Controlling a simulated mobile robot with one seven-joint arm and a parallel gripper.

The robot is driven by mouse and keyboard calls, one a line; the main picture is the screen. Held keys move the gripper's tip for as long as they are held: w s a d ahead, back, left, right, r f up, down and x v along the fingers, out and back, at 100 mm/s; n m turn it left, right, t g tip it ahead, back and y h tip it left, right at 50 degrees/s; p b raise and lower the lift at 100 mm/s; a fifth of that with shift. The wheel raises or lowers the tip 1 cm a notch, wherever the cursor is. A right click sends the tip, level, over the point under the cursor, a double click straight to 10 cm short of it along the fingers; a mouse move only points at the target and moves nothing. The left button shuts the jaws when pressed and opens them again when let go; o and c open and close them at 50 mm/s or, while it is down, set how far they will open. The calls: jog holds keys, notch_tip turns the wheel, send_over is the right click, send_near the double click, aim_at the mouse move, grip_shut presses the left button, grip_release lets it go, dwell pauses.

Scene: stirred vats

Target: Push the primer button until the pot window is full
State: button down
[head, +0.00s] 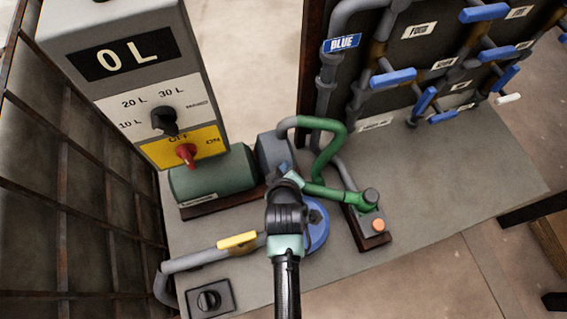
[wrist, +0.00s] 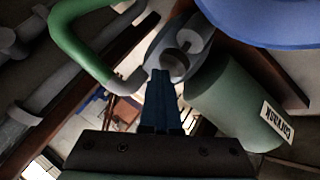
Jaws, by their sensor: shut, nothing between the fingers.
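A small orange button (head: 378,225), which looks like the primer button, sits on a dark base at the right end of the green pipe. Beside it stands a grey round-capped fitting (head: 370,197). I cannot make out a pot window or any level in it. My gripper (wrist: 162,75) is shut and empty in the wrist view, with its dark fingers pointing toward the grey pump housing (wrist: 178,50). In the head view my arm covers much of the middle, and the gripper is left of the orange button, apart from it.
A green motor (head: 212,180) lies behind my arm, and a blue disc (head: 316,228) is beside it. A control box (head: 130,70) reading 0 L stands at left. A yellow-handled pipe (head: 237,241) and a black knob (head: 209,300) are front left. Blue-handled valves (head: 393,78) line the back.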

jog(key=shift+r+p, duration=0.8)
jog(key=shift+r, duration=0.25)
notch_tip(320, 180, up, 5)
jog(key=p, duration=0.4)
jog(key=shift+p, duration=0.3)
